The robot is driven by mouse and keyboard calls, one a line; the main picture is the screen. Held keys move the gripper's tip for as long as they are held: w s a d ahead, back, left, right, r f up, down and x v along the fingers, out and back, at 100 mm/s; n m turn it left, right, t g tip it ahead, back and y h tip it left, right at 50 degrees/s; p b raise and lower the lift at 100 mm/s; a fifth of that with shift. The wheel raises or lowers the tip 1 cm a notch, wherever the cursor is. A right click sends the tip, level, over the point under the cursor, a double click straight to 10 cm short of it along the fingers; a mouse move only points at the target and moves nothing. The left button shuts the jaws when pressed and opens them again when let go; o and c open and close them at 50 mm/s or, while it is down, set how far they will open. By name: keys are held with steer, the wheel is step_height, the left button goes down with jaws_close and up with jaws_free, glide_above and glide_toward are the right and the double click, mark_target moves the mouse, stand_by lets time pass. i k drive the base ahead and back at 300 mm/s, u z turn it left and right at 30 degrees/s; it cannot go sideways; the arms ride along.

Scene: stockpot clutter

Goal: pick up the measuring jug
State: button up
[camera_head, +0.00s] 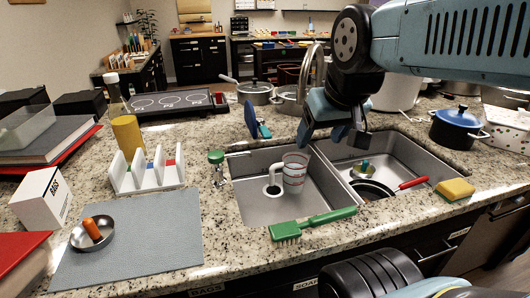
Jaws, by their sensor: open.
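The measuring jug (294,174) is clear with red markings and stands in the left basin of the double sink (256,208), near its right side. My gripper (335,138) is open and empty, pointing down above the sink. In the picture it is above and to the right of the jug, apart from it. The jug's top and front are in plain view.
A green brush (312,224) lies along the sink's front edge. The right basin holds a pan with a red handle (413,183). A yellow sponge (455,189) lies right of it. A faucet (306,75) rises behind my gripper. A white rack (148,175) stands left.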

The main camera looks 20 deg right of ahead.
mark_target(288, 175)
steer(key=z, duration=0.05)
steer(key=k, duration=1)
steer(key=z, duration=0.8)
steer(key=i, duration=0.85)
steer(key=u, duration=0.85)
